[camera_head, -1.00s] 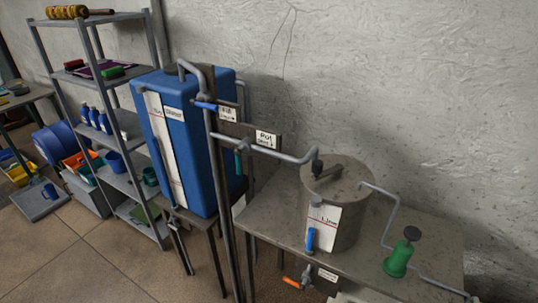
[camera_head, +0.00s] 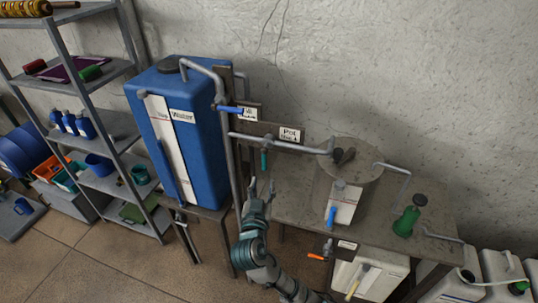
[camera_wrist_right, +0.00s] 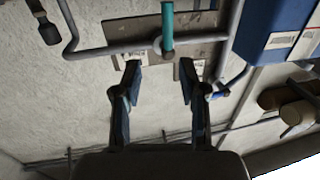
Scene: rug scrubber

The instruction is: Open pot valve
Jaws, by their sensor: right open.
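The pot valve has a teal handle (camera_head: 264,160) hanging down from the grey pipe, left of the sign reading "Pot" (camera_head: 290,134). The same teal handle (camera_wrist_right: 167,28) shows in the right wrist view, beyond the fingertips and roughly in line with the gap between them. My right gripper (camera_head: 262,184) is open and empty, just below the handle in the head view and apart from it. Its two spread fingers (camera_wrist_right: 160,66) show in the wrist view. The pipe leads to the grey lidded pot (camera_head: 364,180) on the table. My left gripper is not in view.
A blue water tank (camera_head: 200,152) stands left of the pipe. A blue valve handle (camera_head: 229,109) sits higher on the upright pipe (camera_head: 229,155). An orange handle (camera_head: 315,257) is under the table. A shelf (camera_head: 110,125) stands at left.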

